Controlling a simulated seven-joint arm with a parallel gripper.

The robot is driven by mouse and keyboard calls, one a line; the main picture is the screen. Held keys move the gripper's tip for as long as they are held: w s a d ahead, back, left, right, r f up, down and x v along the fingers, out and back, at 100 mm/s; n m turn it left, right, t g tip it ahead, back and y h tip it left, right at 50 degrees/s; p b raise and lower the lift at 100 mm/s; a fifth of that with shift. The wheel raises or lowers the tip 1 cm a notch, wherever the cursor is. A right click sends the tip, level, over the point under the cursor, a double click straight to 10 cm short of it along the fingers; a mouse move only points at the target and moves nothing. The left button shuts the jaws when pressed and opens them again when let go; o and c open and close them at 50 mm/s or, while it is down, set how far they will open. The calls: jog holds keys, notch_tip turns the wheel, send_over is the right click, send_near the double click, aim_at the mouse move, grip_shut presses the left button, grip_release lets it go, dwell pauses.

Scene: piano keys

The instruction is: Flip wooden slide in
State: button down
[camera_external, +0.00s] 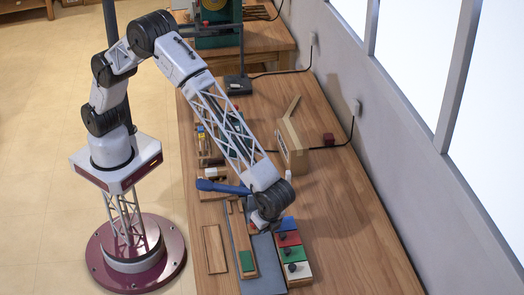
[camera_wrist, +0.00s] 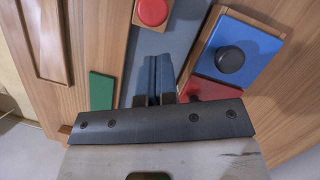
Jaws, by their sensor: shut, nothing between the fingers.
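A long wooden strip with a green block (camera_external: 246,260) near its front end lies left of a grey mat (camera_external: 265,262). The green block also shows in the wrist view (camera_wrist: 101,91). A flat wooden panel (camera_external: 214,248) lies further left; in the wrist view it has a raised rim (camera_wrist: 62,55). I cannot tell which wooden piece is the slide. My gripper (camera_external: 262,226) points down above the grey mat, between the strip and a box of coloured panels. In the wrist view its fingers (camera_wrist: 160,80) are together and empty.
The coloured box has blue (camera_external: 286,224), red (camera_external: 289,239), green (camera_external: 292,254) and white (camera_external: 298,271) panels with black knobs. A red button (camera_wrist: 152,12) stands beyond my fingers. A blue-handled tool (camera_external: 222,187) and an angled wooden box (camera_external: 292,147) lie behind. The table's right side is clear.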

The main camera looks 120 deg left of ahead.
jog(key=shift+s+a+f, duration=0.15)
jog(key=shift+s, duration=0.35)
jog(key=shift+s+a+f, duration=0.1)
jog(key=shift+s+a, duration=0.05)
jog(key=shift+s, duration=0.35)
jog(key=shift+s+a, duration=0.1)
jog(key=shift+s+a+f, duration=0.1)
jog(key=shift+s+a, duration=0.55)
jog(key=shift+s, duration=0.3)
jog(key=shift+w+d, duration=0.15)
jog(key=shift+w, duration=0.35)
jog(key=w, duration=0.2)
jog(key=w+d, duration=0.1)
jog(key=shift+r, duration=0.4)
jog(key=a+v, duration=0.1)
jog(key=v, duration=0.9)
jog(key=shift+d, duration=0.45)
jog(key=shift+r, duration=0.1)
